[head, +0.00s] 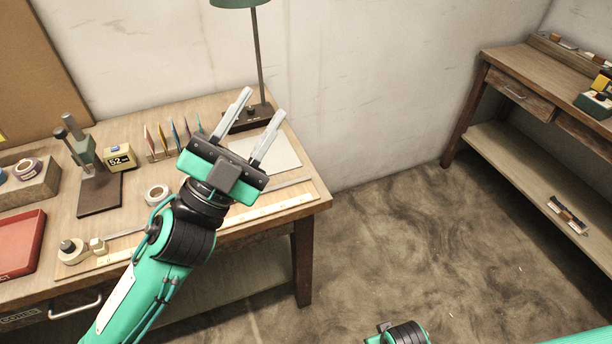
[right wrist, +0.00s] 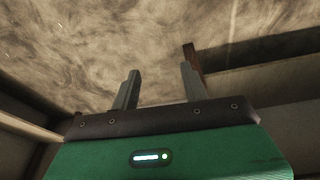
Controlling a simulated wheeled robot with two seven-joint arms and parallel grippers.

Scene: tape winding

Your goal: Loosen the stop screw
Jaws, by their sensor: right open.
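My left gripper (head: 264,102) is open and empty, raised over the right part of the workbench (head: 228,258). Its two grey fingers stand apart and point up and right in the head view. My right gripper (right wrist: 160,68) is open and empty in the right wrist view, with only floor between its fingers. At the bench's front left lie a tape roll with a dark knob (head: 68,248) and a small pale block (head: 98,245) beside a thin metal strip. The stop screw is too small to make out; I cannot tell which part it is. Neither gripper touches these parts.
A press-like stand (head: 80,150), a yellow box marked 52 (head: 120,158), a tape roll (head: 157,193), a red tray (head: 20,243) and a lamp (head: 258,60) occupy the bench. A second wooden bench (head: 530,148) stands right. The floor between is clear.

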